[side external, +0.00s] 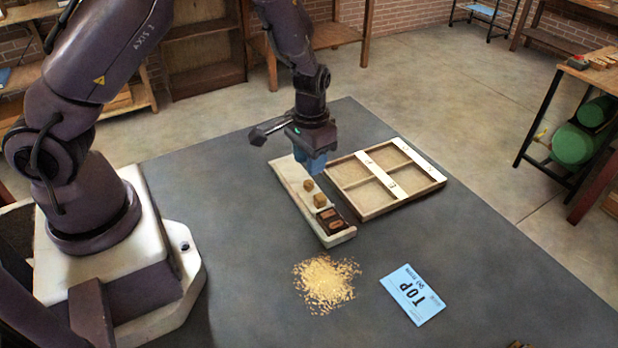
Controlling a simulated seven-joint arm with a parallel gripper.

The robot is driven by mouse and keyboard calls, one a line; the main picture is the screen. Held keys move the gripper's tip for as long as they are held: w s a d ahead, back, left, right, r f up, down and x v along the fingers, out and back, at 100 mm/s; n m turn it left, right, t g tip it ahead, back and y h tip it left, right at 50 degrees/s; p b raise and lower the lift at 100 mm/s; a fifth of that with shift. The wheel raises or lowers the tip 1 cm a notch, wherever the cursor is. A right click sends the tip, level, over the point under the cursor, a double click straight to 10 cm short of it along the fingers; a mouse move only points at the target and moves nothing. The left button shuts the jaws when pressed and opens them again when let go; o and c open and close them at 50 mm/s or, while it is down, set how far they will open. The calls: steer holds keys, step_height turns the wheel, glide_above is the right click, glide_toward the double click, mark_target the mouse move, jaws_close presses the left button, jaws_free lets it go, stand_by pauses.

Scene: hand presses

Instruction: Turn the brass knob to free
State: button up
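A long pale board (292,180) lies on the dark table, with two small brass-coloured blocks (319,200) standing on it. A black plate with brown labels (331,219) is at its near end. Either block could be the brass knob; at this size I cannot tell, nor can I read the labels. My gripper (316,166) points down over the far part of the board, beyond the blocks. Blue parts show at its tip, and I cannot make out a gap between the fingers or whether it touches anything. The board's surface behind it is hidden.
A shallow wooden tray with compartments (438,180) lies just right of the board. The table (500,270) is mostly clear at the right.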

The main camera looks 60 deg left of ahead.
mark_target(309, 182)
step_height(309, 182, down, 6)
steer(key=shift+r, duration=0.15)
jaws_close()
